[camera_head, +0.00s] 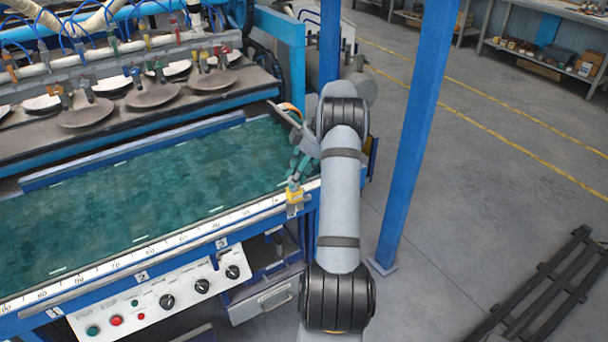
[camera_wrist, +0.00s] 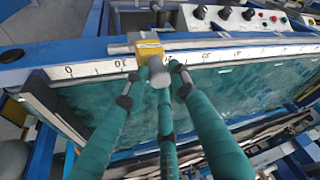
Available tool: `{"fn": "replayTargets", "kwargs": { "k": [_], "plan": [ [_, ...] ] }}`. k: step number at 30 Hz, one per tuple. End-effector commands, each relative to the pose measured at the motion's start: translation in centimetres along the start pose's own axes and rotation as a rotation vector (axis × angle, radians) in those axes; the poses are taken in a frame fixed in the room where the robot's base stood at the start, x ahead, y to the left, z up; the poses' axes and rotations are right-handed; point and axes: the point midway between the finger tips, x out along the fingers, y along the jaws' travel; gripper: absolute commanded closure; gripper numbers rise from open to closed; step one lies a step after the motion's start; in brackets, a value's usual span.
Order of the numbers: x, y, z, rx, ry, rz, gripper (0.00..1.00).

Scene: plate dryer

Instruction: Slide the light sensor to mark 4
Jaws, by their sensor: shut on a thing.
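The light sensor is a small yellow block (camera_head: 294,195) on the white ruled rail along the front edge of the machine, near the rail's right end. In the wrist view the yellow block (camera_wrist: 150,49) sits on the rail near its zero end, with a grey rounded part just below it. My gripper (camera_head: 293,184) reaches down to the sensor from above; its teal fingers (camera_wrist: 157,73) close around the grey part. Number plates 3 (camera_head: 222,243), 2 (camera_head: 142,275) and 1 (camera_head: 54,312) show below the rail. I cannot make out a plate 4.
A green belt (camera_head: 150,190) lies behind the rail, with brown plates (camera_head: 152,95) on a shelf beyond. A control panel with knobs (camera_head: 167,300) is below the rail. A blue post (camera_head: 415,130) stands right of my arm. The rail left of the sensor is clear.

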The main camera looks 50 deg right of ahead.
Motion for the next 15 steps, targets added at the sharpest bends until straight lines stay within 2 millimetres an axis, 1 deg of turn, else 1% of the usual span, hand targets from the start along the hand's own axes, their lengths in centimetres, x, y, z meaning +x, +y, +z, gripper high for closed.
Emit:
{"fn": "replayTargets", "kwargs": {
  "k": [1, 8, 9, 15],
  "plan": [
    [-0.45, 0.48, -0.46, -0.008, 0.006, 0.018, 1.0],
    [-0.51, 0.56, -0.42, -0.009, 0.005, 0.02, 1.0],
    [-0.51, 0.56, -0.42, -0.009, 0.005, 0.021, 0.72],
    [-0.38, 0.43, -0.24, -0.006, 0.003, 0.015, 0.6]
  ]
}}
